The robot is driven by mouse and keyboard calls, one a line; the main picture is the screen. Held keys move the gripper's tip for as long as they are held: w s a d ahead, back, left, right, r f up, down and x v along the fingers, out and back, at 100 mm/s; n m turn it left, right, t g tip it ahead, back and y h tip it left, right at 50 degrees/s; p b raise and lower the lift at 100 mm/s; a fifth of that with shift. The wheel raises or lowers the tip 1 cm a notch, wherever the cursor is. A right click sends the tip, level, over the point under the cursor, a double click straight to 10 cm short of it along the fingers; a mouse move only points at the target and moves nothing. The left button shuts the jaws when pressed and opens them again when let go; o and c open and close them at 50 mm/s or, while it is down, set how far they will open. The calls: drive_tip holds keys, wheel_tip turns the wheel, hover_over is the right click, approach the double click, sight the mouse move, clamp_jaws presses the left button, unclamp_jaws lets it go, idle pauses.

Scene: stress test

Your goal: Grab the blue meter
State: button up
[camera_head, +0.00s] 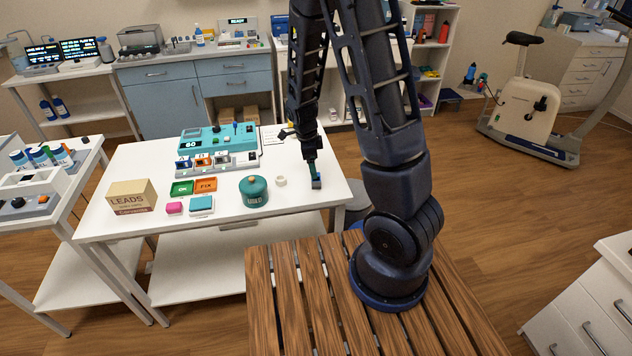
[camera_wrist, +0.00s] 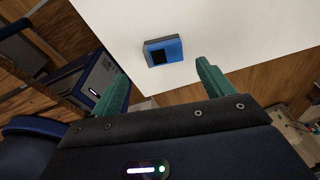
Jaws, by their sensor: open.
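The blue meter (camera_wrist: 172,46), a small blue box with a dark square face, sits near the edge of the white table in the wrist view. In the head view a small blue-grey block (camera_head: 316,184), seemingly the same meter, is at the table's front right, just below my gripper (camera_head: 312,171). In the wrist view my gripper (camera_wrist: 163,84) is open, its two green fingers apart with nothing between them. The meter appears beyond the fingertips, roughly between their lines; I cannot tell the exact gap.
On the white table (camera_head: 140,228) a teal pot (camera_head: 254,191) and a small white ring (camera_head: 281,181) stand left of the meter. Farther left are green and orange trays, pink and teal blocks and a LEADS box (camera_head: 131,197). A teal device (camera_head: 217,137) and small modules stand behind.

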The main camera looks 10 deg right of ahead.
sight(316, 180)
drive_tip(key=shift+w+d+f, duration=0.1)
drive_tip(key=shift+d+f, duration=0.1)
drive_tip(key=shift+f, duration=1)
drive_tip(key=shift+w+d+f, duration=0.1)
drive_tip(key=shift+d+f, duration=0.05)
drive_tip(key=shift+f, duration=1.05)
drive_tip(key=shift+w+d+f, duration=0.1)
drive_tip(key=shift+d+f, duration=0.1)
drive_tip(key=shift+f, duration=1)
drive_tip(key=shift+c, duration=0.4)
drive_tip(key=c, duration=1)
